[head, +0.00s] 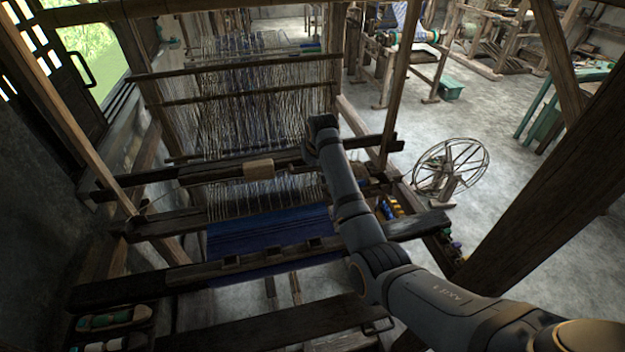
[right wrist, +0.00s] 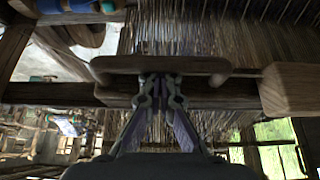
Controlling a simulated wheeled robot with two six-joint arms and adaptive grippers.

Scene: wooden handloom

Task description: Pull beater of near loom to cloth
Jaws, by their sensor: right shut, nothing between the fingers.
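The near loom's beater (head: 220,172) is a dark wooden bar across the loom with a lighter block (head: 258,168) on it. It stands apart from the blue cloth (head: 270,232), on the far side of it, with pale threads showing below the bar. My right gripper (right wrist: 160,92) is shut and empty, its fingertips at a wooden bar and a rounded wooden piece (right wrist: 160,68); I cannot tell whether they touch. The lighter block also shows in the right wrist view (right wrist: 290,90). In the head view my right arm hides the fingertips and part of the beater. My left gripper is not in view.
The dark front beam (head: 130,287) crosses on the near side of the cloth. Wooden posts (head: 400,80) stand around the loom. A spinning wheel (head: 450,170) stands on open grey floor to the right.

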